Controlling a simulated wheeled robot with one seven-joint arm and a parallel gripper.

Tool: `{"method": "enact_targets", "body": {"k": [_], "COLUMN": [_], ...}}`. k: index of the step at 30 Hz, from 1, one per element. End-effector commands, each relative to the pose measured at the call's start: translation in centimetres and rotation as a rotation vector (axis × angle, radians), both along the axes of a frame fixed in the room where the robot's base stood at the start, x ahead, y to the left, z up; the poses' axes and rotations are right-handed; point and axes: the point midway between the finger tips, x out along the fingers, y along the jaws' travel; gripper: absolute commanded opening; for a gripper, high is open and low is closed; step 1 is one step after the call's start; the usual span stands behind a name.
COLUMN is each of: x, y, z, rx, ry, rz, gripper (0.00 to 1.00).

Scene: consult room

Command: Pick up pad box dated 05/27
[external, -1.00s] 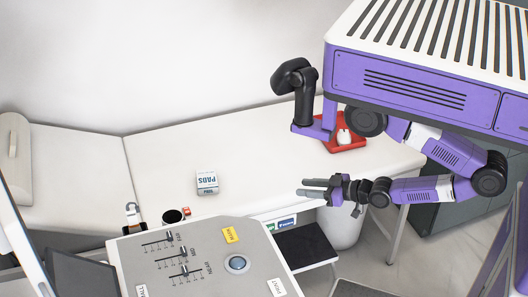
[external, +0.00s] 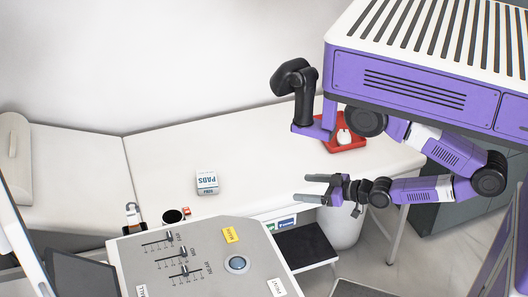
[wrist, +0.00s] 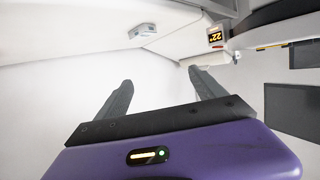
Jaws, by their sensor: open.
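A small white box marked PADS (external: 207,183) sits on the white couch top (external: 250,170), left of my gripper in the external view. Its date is too small to read. In the wrist view a pale box (wrist: 142,31), seemingly the same one, lies ahead at the upper left, beyond the fingers. My gripper (external: 312,187) is open and empty, apart from the box, near the couch's front edge. Its two grey fingers also show spread in the wrist view (wrist: 163,88).
A grey control console (external: 200,255) with sliders stands in front of the couch at lower left. A red tray (external: 347,146) holding a white object lies at the couch's right. A small red-and-white item (external: 186,211) and a dark round thing sit by the console. A step stool (external: 305,246) stands below.

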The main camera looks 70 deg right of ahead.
Motion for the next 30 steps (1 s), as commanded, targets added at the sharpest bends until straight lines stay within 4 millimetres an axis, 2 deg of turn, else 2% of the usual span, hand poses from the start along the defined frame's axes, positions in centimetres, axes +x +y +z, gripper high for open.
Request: {"method": "enact_targets", "body": {"k": [2, 10, 14, 18, 21, 26, 30], "x": [0.0, 0.0, 1.3, 4.8, 7.9, 12.9, 17.6], "y": [0.0, 0.0, 0.0, 0.8, 2.0, 4.3, 6.5], "z": [0.0, 0.1, 0.8, 2.1, 2.1, 0.3, -1.8], "rx": [0.0, 0.0, 0.002, 0.02, 0.018, -0.065, -0.21], "ry": [0.0, 0.0, -0.039, -0.135, -0.195, -0.215, -0.193], "rz": [0.0, 0.0, -0.001, 0.004, 0.022, 0.072, 0.129], "gripper": [0.94, 0.94, 0.94, 0.94, 0.94, 0.94, 0.94]}}
